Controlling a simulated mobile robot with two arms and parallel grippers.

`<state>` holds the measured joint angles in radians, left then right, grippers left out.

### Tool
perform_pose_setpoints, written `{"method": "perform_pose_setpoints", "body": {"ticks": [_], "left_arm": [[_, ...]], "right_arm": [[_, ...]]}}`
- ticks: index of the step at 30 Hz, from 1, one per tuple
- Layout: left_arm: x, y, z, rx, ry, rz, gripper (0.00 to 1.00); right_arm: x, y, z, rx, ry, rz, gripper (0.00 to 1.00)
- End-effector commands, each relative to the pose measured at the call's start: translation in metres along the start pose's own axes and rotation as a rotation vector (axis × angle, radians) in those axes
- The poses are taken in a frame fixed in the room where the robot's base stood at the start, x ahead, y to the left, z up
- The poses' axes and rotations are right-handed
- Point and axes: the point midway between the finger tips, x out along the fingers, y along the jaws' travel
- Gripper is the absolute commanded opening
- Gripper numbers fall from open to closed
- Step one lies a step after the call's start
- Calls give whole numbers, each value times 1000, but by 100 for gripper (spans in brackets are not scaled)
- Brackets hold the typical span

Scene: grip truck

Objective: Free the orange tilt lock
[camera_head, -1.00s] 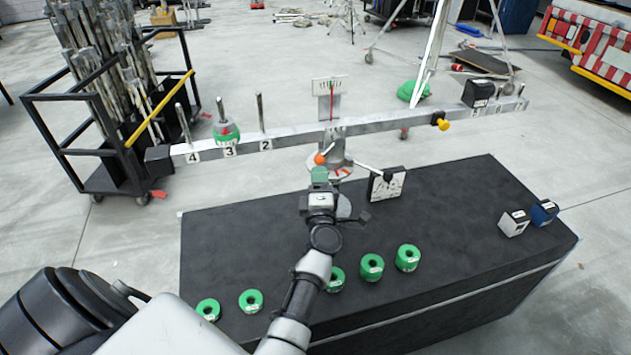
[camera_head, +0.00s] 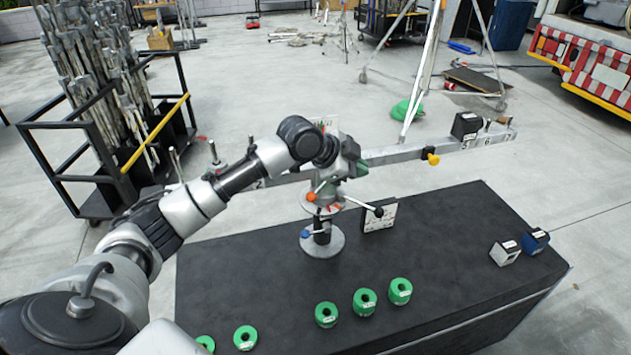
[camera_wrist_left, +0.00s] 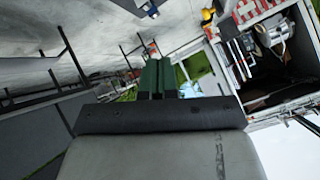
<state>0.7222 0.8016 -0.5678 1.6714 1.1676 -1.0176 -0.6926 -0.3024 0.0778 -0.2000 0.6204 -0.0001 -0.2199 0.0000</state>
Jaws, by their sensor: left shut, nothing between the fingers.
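The orange tilt lock (camera_head: 311,197) is a small orange knob on the grey stand under the beam (camera_head: 392,154). A thin lever with a dark end (camera_head: 378,211) reaches right from the stand. My left gripper (camera_head: 362,168) is above and right of the orange knob, by the beam's middle, apart from the knob. Its green fingers are shut and empty in the left wrist view (camera_wrist_left: 157,78). My left arm hides the beam's middle and much of its left half. My right gripper is not in view.
Several green ring weights (camera_head: 326,314) lie on the black table (camera_head: 440,240). Two small blocks (camera_head: 505,252) (camera_head: 536,240) stand at its right. A black weight (camera_head: 467,125) and yellow knob (camera_head: 432,158) are on the beam's right half. A rod cart (camera_head: 60,150) stands at left.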

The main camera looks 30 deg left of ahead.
Motion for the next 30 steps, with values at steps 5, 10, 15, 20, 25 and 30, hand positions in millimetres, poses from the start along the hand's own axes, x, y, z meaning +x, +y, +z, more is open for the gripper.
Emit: {"method": "perform_pose_setpoints", "body": {"ticks": [5, 10, 15, 20, 25, 30], "left_arm": [[-59, -2, 67, 250, -373, 159, 0], [-84, 0, 95, 319, -506, 244, 0], [-73, 4, 104, 323, -515, 255, 0], [-47, 9, 120, 321, -514, 255, 0], [-15, 14, 139, 320, -514, 254, 0], [6, 6, 152, 320, -513, 248, 0]], "right_arm": [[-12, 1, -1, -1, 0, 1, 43], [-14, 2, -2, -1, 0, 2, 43], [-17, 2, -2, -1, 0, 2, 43], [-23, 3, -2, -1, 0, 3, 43], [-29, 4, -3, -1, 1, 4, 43], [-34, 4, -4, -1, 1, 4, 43]]}}
